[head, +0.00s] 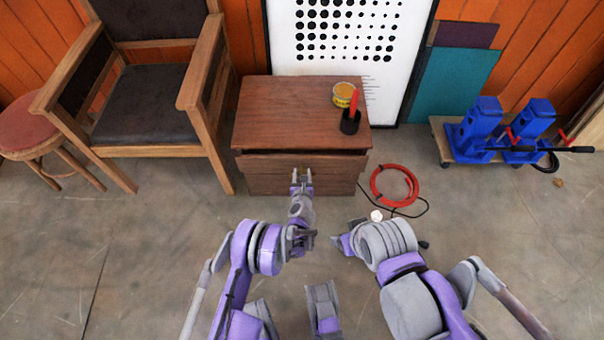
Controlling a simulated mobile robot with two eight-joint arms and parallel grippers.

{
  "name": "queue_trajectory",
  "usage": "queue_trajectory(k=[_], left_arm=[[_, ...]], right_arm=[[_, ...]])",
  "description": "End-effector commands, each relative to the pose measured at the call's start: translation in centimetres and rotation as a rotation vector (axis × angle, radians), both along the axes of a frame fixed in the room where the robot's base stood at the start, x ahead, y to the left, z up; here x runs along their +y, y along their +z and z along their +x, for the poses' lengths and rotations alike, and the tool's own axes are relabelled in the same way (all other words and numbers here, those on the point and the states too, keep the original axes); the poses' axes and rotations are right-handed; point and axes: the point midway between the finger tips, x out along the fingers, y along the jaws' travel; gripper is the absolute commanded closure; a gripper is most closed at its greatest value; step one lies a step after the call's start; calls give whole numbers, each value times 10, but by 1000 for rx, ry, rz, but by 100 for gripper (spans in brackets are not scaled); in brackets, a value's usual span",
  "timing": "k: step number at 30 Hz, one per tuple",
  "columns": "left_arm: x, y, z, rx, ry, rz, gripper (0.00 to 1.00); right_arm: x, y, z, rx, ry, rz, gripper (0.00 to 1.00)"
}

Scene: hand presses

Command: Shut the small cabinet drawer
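The small wooden cabinet (290,100) stands at the back centre. Its upper drawer (270,166) sticks out a little toward me, with a dark gap showing under the cabinet top. My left gripper (302,176) is in front of the drawer face, its two fingertips apart and pointing at it near a small brass-coloured handle. I cannot tell if the fingers touch the drawer or handle. My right gripper (340,240) is lower and to the right, away from the cabinet and turned left; its fingers are too unclear to read.
A yellow tin (345,93) and a black cup with a red-handled tool (350,124) stand on the cabinet. A wooden armchair (150,100) is close on the left. A red coil (394,186) lies on the floor to the right, and blue presses (480,130) stand beyond.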

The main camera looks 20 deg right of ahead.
Motion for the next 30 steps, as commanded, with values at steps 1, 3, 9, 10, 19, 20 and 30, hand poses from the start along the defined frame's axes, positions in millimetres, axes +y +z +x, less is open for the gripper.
queue_trajectory(k=[1, 3, 9, 10, 19, 20, 30], left_arm=[[0, 0, 0, 0, 0, 0, 61], [0, 0, 0, 0, 0, 0, 74], [0, 0, 0, 0, 0, 0, 100], [0, 0, 0, 0, 0, 0, 100], [0, 0, 0, 0, 0, 0, 100], [0, 0, 0, 0, 0, 0, 100], [0, 0, 0, 0, 0, 0, 100]], right_arm=[[0, 0, 0, 0, 0, 0, 32], [0, 0, 0, 0, 0, 0, 32], [0, 0, 0, 0, 0, 0, 32], [0, 0, 0, 0, 0, 0, 32], [0, 0, 0, 0, 0, 0, 32], [0, 0, 0, 0, 0, 0, 32], [0, 0, 0, 0, 0, 0, 32]])
